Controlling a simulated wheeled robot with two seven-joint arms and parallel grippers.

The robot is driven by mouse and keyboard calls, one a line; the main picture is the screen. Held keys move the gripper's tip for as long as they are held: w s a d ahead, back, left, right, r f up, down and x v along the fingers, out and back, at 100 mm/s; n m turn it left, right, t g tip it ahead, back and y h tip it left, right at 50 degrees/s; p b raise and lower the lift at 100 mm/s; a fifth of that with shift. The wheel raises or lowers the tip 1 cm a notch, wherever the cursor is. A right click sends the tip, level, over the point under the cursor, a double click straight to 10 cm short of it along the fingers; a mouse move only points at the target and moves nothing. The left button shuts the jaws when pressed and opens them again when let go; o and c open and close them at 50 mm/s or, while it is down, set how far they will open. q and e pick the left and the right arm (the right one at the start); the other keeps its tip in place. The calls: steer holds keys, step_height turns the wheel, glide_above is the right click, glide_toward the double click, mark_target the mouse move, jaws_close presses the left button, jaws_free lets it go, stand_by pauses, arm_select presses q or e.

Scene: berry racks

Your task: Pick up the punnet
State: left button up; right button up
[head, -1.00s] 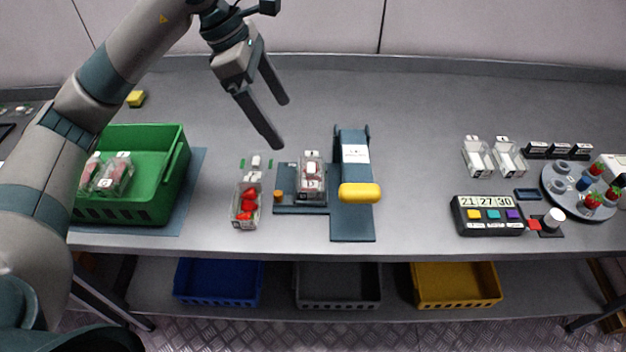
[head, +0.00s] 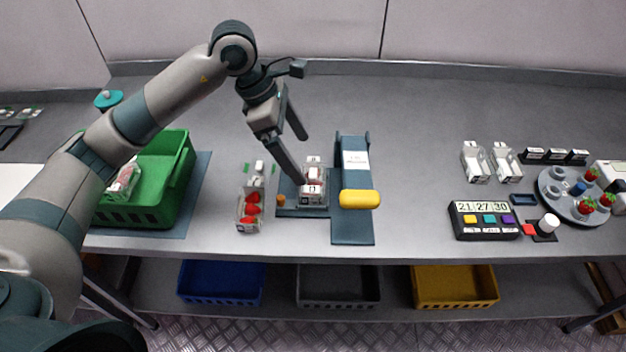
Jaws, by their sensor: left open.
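A clear punnet with a white label (head: 313,190) stands on a small dark platform (head: 288,208) left of the blue-grey ramp. Another clear punnet with red strawberries (head: 250,212) stands left of the platform. My left gripper (head: 303,160) is open and empty, pointing down. Its fingertips are above and behind the labelled punnet, one appearing close to it; I cannot tell whether they touch. A further punnet (head: 124,182) lies in the green crate (head: 175,190), partly hidden by my left arm. My right gripper is not in view.
A blue-grey ramp with a yellow roller (head: 360,199) stands right of the platform. Two empty clear punnets (head: 475,163), a button box (head: 484,220) and a round tray with strawberries (head: 560,205) are at the right. Blue, grey and yellow bins sit below. The table's back middle is clear.

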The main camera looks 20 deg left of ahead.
mark_target(312, 172)
arm_select(q)
steer(key=p+x, duration=0.1)
steer(key=x, duration=0.2)
steer(key=shift+d+f, duration=0.15)
steer(key=shift+f, duration=0.2)
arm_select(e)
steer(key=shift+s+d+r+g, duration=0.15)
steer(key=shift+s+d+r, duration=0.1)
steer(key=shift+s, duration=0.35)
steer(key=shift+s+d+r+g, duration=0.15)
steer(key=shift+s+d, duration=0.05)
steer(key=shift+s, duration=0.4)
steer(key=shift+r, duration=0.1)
arm_select(q)
steer(key=shift+w+d+f+p, duration=0.2)
steer(key=shift+f+p, duration=0.3)
steer(key=shift+p, duration=0.1)
steer(key=p+x, duration=0.1)
steer(key=x, duration=0.2)
steer(key=shift+w+a+p, duration=0.1)
steer(key=shift+w+p, duration=0.1)
steer(key=shift+p, duration=0.1)
steer(key=shift+f, duration=0.55)
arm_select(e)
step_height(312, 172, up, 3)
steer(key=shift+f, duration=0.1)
arm_select(q)
steer(key=shift+w, duration=0.1)
steer(key=c, duration=0.9)
